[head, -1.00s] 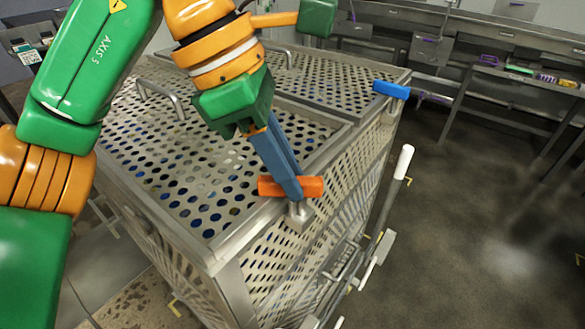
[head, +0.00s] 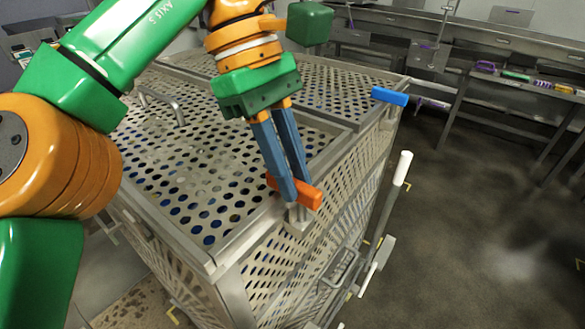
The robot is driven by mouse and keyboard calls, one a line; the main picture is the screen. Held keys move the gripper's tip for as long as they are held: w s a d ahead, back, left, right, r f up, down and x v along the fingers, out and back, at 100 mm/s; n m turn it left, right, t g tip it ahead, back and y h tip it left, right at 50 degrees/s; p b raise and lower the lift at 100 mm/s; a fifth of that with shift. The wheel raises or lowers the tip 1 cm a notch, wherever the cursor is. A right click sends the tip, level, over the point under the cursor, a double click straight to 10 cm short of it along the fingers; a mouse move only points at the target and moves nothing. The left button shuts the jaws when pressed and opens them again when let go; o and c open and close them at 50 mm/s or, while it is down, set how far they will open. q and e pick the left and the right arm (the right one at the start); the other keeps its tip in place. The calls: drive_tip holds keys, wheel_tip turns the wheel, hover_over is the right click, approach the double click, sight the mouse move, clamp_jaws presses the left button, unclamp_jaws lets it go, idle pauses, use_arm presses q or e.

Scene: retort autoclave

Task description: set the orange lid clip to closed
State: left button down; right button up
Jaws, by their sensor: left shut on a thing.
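The orange lid clip (head: 310,196) sits on a small metal bracket at the near right top edge of the perforated metal crate (head: 235,245). Its bar is turned at an angle to that edge. My left gripper (head: 293,192) reaches down from above with two blue-grey fingers, one on each side of the clip, and is shut on it. The fingers hide the middle of the clip. My right gripper does not show.
A blue clip (head: 389,96) sits farther back on the same edge. Lid handles (head: 162,103) stand up from the perforated top. A white-tipped lever (head: 402,168) rises beside the crate's right side. Open floor lies to the right, with metal benches (head: 500,85) behind.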

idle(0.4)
use_arm(q)
drive_tip(key=c, duration=0.8)
unclamp_jaws()
drive_tip(key=shift+w+a, duration=0.15)
drive_tip(key=shift+w, duration=0.05)
drive_tip(key=shift+s, duration=0.1)
